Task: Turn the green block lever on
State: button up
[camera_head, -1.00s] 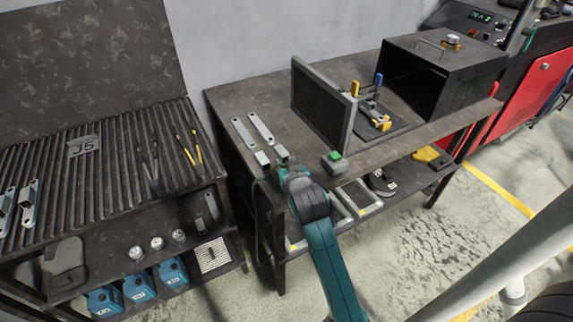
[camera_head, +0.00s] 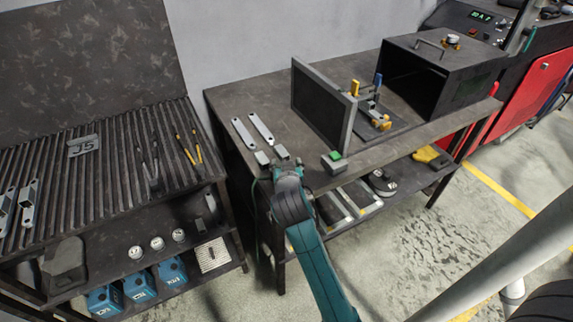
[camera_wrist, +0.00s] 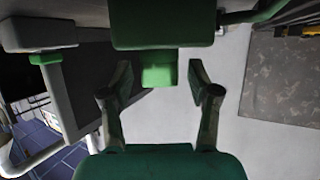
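A small grey box with a bright green top (camera_head: 335,156) sits at the front edge of the dark workbench (camera_head: 385,152). My gripper (camera_head: 284,164) is at the same front edge, to the left of that box and apart from it; its fingers are hard to make out there. In the wrist view my gripper (camera_wrist: 157,92) has its two fingers wide apart. A bright green block (camera_wrist: 159,72) shows between and beyond the fingertips, with no finger visibly touching it. I cannot tell whether it is the same green part. A dark green body above partly covers it.
An upright dark panel (camera_head: 320,105), a yellow and blue clamp fixture (camera_head: 381,121) and an open dark box (camera_head: 455,70) stand farther right. A ribbed rack (camera_head: 110,190) is at left.

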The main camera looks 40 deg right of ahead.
jog(key=v, duration=1.2)
dwell(0.5)
jog(key=s+a+f+n+t+y, duration=0.3)
jog(key=s+a+f+n+y, duration=0.35)
jog(key=s+a+f, duration=0.65)
jog(key=s+a+r+n+y, duration=0.1)
jog(key=s+r, duration=0.1)
jog(key=s, duration=0.7)
jog(key=s+a+r+t+y, duration=0.1)
jog(key=s+a+r, duration=0.1)
jog(key=s, duration=0.7)
jog(key=shift+s+a+r+n+t, duration=0.25)
jog(key=shift+a+r+n+t, duration=0.05)
jog(key=shift+a+r+n, duration=0.1)
